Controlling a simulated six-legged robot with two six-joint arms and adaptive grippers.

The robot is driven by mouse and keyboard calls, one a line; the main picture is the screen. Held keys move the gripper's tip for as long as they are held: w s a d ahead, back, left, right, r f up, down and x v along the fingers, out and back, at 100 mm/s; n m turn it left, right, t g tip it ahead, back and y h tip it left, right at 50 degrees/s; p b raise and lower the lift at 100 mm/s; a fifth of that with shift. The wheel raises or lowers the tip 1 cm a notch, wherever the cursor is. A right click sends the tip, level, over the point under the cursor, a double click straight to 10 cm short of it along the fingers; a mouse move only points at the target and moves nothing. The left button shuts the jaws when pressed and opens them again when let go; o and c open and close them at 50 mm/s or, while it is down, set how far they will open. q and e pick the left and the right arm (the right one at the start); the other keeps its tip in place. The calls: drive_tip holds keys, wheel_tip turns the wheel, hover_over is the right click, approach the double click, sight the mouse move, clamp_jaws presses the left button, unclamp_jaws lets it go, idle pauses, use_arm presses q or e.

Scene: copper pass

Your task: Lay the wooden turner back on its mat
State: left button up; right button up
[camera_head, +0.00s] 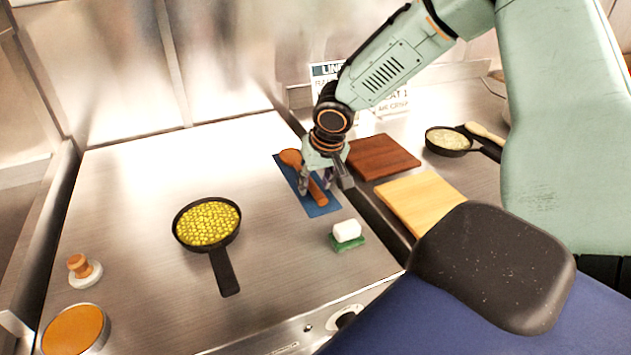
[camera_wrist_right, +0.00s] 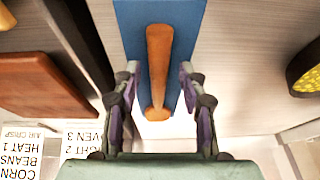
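The wooden turner (camera_head: 318,194) lies lengthwise on its blue mat (camera_head: 325,210) on the steel surface. In the right wrist view the turner (camera_wrist_right: 159,50) also lies along the blue mat (camera_wrist_right: 190,18), with blue showing on both sides of it. My right gripper (camera_head: 318,186) is over the turner and hides part of it. In the wrist view the right gripper (camera_wrist_right: 159,68) is open, its fingers apart on either side of the turner with gaps to it. My left gripper is not in view.
A black pan of yellow corn (camera_head: 208,222) stands left of the mat. A white and green sponge (camera_head: 347,235) lies nearer the front. Brown (camera_head: 383,157) and light (camera_head: 422,199) boards lie to the right, with a second pan (camera_head: 447,141) beyond.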

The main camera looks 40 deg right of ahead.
drive_tip(key=shift+w+f, duration=0.1)
drive_tip(key=p+v, duration=0.1)
drive_tip(key=v, duration=1.1)
